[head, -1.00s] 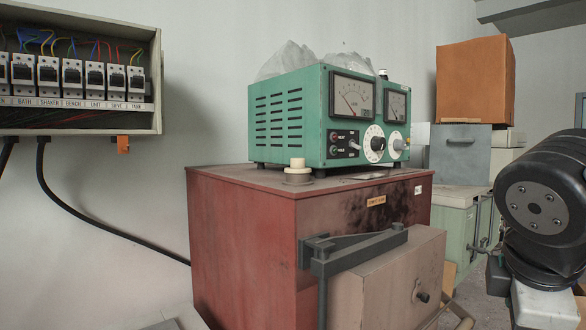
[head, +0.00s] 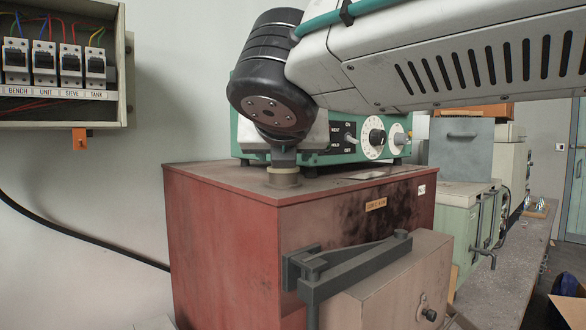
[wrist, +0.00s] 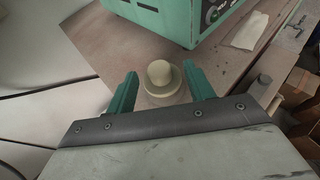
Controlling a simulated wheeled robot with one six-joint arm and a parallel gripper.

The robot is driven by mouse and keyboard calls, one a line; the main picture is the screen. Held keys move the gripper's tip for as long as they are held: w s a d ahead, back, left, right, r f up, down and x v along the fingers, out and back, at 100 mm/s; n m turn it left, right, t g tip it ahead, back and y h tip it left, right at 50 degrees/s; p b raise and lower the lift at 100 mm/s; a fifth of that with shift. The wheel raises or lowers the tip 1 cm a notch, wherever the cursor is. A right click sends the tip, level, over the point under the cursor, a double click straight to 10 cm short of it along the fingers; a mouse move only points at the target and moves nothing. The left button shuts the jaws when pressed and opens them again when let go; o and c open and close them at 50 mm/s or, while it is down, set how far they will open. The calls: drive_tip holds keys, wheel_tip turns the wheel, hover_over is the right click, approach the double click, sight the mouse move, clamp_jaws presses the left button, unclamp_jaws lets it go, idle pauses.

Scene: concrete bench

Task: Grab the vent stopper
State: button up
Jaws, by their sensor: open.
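The vent stopper (wrist: 160,75) is a cream, round-topped plug in a pale collar (head: 283,177) on top of the red furnace box (head: 225,230). My gripper (wrist: 160,84) is open in the wrist view, with one green finger on each side of the stopper. A gap shows between the stopper and each finger; I cannot tell the exact height of the fingertips. In the head view my gripper (head: 283,159) is just above the collar.
The green meter unit (head: 340,155) stands on the box right behind the stopper, close to my wrist. A breaker panel (head: 60,60) hangs on the wall at left. The furnace door (head: 385,285) juts out at front. A bench (head: 505,270) runs back at right.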

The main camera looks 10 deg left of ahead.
drive_tip(key=x, duration=0.4)
drive_tip(key=shift+w+a, duration=0.1)
drive_tip(key=shift+w, duration=0.2)
drive_tip(key=c, duration=1.1)
